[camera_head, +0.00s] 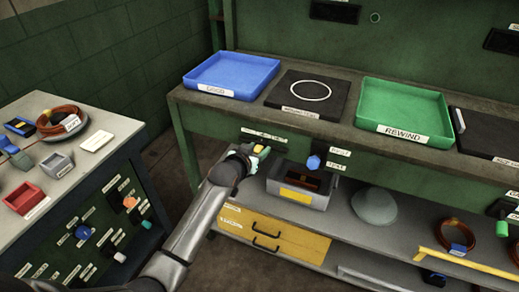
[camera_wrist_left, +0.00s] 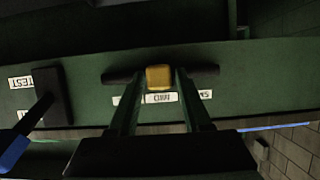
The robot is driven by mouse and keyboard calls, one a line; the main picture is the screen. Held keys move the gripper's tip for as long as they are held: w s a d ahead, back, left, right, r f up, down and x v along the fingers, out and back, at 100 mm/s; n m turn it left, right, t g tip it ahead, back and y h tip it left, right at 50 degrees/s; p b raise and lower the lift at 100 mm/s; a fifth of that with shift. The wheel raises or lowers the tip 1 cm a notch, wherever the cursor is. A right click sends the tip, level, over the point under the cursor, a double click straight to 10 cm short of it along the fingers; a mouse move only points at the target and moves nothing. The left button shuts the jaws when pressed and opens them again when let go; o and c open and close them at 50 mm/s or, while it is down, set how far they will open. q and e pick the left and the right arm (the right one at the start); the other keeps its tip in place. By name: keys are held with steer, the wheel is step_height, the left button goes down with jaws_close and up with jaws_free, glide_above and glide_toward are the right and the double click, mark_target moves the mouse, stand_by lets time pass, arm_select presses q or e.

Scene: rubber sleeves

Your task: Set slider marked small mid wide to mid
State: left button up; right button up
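The slider has a yellow knob (camera_wrist_left: 158,77) on a dark horizontal track (camera_wrist_left: 205,75), seen upside down in the left wrist view. The knob stands near the middle of the track, in line with the MID label (camera_wrist_left: 161,98). The labels at either side are partly hidden by my fingers. My left gripper (camera_wrist_left: 159,78) has one finger on each side of the knob, with thin gaps showing, so it looks open around it. In the head view my left gripper (camera_head: 258,156) is at the bench's front panel and covers much of the slider. My right gripper is not in view.
A blue-knobbed lever (camera_head: 313,162) with labels is just right of my left gripper. A grey bin (camera_head: 300,190) sits below it on the shelf. Blue (camera_head: 230,72) and green (camera_head: 405,112) trays stand on the bench top above. A side table (camera_head: 110,128) is at left.

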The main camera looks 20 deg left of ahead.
arm_select(q)
steer(key=shift+o, duration=0.8)
steer(key=shift+s, duration=0.1)
steer(key=p+v, duration=0.1)
steer(key=v, duration=1.1)
steer(key=shift+s, duration=0.2)
